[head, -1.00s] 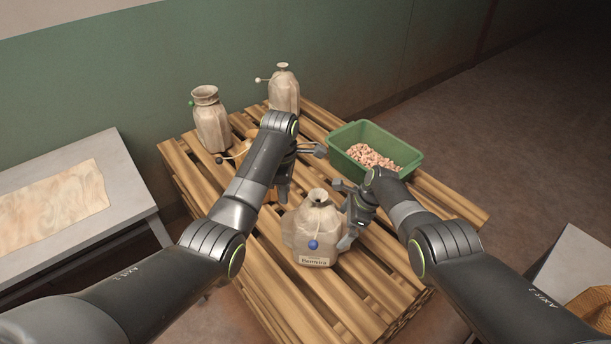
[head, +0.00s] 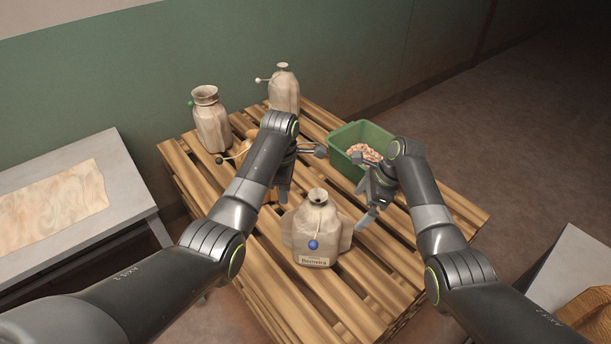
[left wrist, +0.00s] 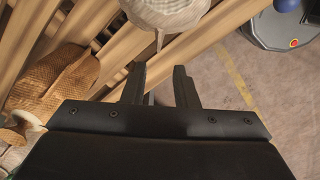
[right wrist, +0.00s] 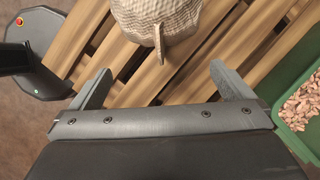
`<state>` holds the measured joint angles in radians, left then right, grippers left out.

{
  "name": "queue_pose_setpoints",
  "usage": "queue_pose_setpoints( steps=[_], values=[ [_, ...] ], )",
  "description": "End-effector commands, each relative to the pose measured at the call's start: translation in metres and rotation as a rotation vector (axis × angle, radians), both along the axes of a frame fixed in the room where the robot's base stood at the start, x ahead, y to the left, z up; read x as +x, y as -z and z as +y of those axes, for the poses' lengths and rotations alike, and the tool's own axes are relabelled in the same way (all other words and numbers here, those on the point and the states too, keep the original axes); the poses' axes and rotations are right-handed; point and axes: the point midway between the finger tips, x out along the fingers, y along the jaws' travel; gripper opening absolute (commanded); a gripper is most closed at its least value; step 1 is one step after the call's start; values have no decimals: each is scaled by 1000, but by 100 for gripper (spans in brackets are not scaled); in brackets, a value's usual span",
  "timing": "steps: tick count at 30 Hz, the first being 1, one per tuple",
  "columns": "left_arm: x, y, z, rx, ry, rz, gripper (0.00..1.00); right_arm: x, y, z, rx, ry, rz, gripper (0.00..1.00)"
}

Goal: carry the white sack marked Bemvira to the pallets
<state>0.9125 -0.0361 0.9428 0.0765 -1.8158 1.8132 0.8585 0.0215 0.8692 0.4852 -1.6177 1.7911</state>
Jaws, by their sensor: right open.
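The white sack marked Bemvira (head: 317,232), with a blue ball on its tie, stands upright on the slatted wooden pallets (head: 375,290), near their front. My left gripper (head: 302,172) is open and empty, just behind and left of the sack's neck. My right gripper (head: 361,188) is open and empty to the right of the sack, apart from it. A pale sack body shows at the top edge of the left wrist view (left wrist: 165,12) and of the right wrist view (right wrist: 158,18), beyond the open fingers in each.
Two other pale sacks (head: 211,125) (head: 284,92) stand at the back of the pallets. A brown woven sack (left wrist: 55,82) is mostly hidden behind my left arm. A green bin (head: 345,138) of nuts is at the back right. A grey table (head: 128,180) stands left.

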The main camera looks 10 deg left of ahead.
Motion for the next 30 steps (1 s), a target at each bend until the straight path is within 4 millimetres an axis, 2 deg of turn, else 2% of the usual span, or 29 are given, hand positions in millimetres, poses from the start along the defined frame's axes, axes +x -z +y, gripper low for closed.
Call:
queue_pose_setpoints(
  steps=[3, 7, 22, 26, 30],
  values=[
    [0, 0, 0, 0, 0, 0, 26, 1, -12, -6, -1, 1, -3, 100],
    [0, 0, 0, 0, 0, 0, 26, 0, -18, -8, -1, -1, -1, 100],
    [0, 0, 0, 0, 1, 0, 26, 0, -19, -8, -1, -1, -1, 100],
    [-6, 11, 7, -5, 31, -6, 26, -7, -8, -15, -7, -29, -22, 100],
    [-28, 42, 28, -16, 138, -31, 26, -29, 21, -36, -34, -129, -97, 100]
  ],
)
